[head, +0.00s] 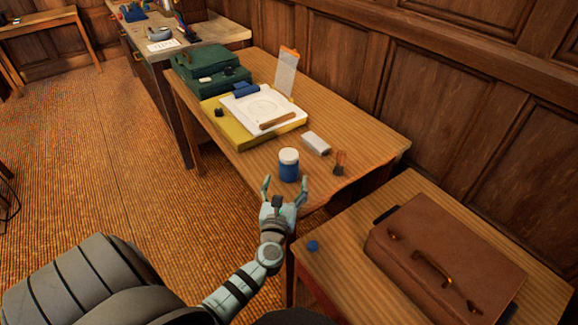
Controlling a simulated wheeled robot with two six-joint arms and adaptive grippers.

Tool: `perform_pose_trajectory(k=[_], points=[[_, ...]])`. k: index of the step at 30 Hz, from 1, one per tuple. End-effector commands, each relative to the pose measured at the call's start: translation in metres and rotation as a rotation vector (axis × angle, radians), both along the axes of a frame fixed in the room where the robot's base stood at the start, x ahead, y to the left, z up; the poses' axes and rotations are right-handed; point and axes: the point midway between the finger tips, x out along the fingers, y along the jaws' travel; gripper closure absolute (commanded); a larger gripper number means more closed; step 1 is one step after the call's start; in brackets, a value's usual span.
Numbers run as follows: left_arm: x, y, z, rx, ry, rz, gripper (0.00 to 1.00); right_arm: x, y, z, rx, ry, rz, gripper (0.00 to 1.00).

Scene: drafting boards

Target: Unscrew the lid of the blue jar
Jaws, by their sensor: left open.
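The blue jar (288,172) stands upright near the front edge of the wooden table. Its white lid (289,156) sits on top. My left gripper (284,184) is open, its two fingers pointing toward the jar from the near side. The fingers show at either side of the jar's lower part; I cannot tell whether they touch it. My right gripper is not in view.
A white block (316,143) and a small brown-orange item (340,162) stand right of the jar. A yellow board (226,129) with a white sheet lies behind. A brown briefcase (445,262) and a small blue cap (313,246) lie on the nearer table (400,193).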

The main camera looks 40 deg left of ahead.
Motion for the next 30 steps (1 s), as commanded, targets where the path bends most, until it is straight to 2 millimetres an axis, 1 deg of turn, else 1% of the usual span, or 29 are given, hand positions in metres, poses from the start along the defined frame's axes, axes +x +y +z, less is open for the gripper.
perform_pose_trajectory(k=[1, 3, 8, 12, 15, 18, 22, 23, 30], points=[[0.012, 0.007, 0.000, 0.001, -0.003, 0.001, 0.27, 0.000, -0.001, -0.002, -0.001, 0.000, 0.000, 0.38], [0.026, 0.016, 0.000, -0.001, -0.003, 0.002, 0.27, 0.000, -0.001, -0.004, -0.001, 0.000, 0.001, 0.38], [0.046, 0.027, -0.002, -0.004, -0.001, 0.002, 0.27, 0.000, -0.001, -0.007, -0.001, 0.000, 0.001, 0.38], [0.066, 0.044, -0.003, -0.004, -0.002, 0.003, 0.27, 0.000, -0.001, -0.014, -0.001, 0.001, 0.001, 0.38], [0.081, 0.053, -0.003, -0.006, -0.002, 0.002, 0.27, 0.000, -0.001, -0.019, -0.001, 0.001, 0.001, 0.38], [0.086, 0.056, -0.002, -0.006, -0.001, 0.003, 0.27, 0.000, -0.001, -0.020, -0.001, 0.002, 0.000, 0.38], [0.086, 0.056, -0.002, -0.007, -0.002, 0.002, 0.27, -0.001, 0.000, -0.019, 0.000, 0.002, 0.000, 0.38], [0.086, 0.056, -0.002, -0.007, -0.002, 0.002, 0.28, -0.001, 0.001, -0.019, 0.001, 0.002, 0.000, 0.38], [0.086, 0.055, -0.002, -0.007, -0.002, 0.002, 0.67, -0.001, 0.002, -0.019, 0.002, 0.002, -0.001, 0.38]])
